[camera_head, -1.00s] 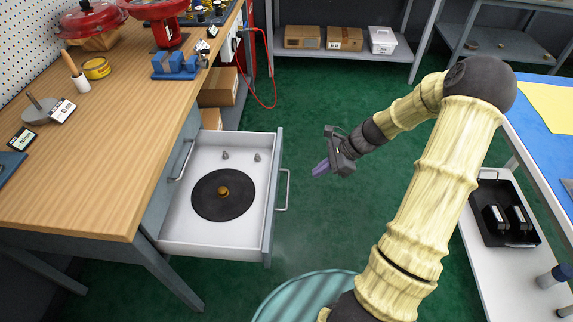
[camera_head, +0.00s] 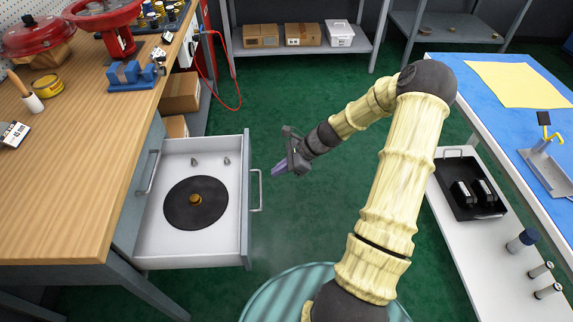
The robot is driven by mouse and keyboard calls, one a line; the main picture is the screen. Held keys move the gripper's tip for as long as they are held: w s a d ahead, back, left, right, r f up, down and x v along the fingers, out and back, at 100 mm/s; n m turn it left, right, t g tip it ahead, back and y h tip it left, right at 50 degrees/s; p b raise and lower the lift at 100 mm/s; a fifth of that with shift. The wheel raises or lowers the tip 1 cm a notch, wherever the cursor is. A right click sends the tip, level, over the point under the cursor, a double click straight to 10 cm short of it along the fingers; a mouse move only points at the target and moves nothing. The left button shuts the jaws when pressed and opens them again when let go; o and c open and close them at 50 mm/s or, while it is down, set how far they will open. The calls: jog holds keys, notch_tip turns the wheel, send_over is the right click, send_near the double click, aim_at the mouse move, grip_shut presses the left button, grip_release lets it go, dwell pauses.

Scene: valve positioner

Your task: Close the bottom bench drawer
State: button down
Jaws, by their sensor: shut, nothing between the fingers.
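The open drawer (camera_head: 152,240) sticks out to the right from under the wooden bench (camera_head: 75,190). Its grey front panel (camera_head: 246,200) carries a bar handle (camera_head: 258,190). Inside lie a black disc (camera_head: 180,214) with a brass knob and two small metal fittings (camera_head: 210,161). Above it on the bench frame, another handle (camera_head: 149,172) belongs to a shut drawer front. My gripper (camera_head: 277,170) is shut and empty. It is to the right of the drawer front, near the handle in the picture, with its purple fingertips pointing left. I cannot tell its exact distance from the handle.
A shelf with boxes (camera_head: 262,34) stands at the back. At right are a blue-topped table (camera_head: 452,72) and a lower white shelf with a black tray (camera_head: 455,165). A red cable (camera_head: 232,80) hangs beside the bench. Green floor between bench and table is open.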

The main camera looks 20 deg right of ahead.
aim_at(260, 177)
jog(key=a+f, duration=0.1)
jog(key=a, duration=0.1)
jog(key=w+a+f, duration=0.1)
jog(key=a+f+b, duration=0.1)
jog(key=a, duration=0.1)
jog(key=shift+w+a, duration=0.35)
jog(key=shift+w, duration=0.05)
jog(key=shift+w+a, duration=0.15)
jog(key=shift+a, duration=0.3)
jog(key=shift+r, duration=0.1)
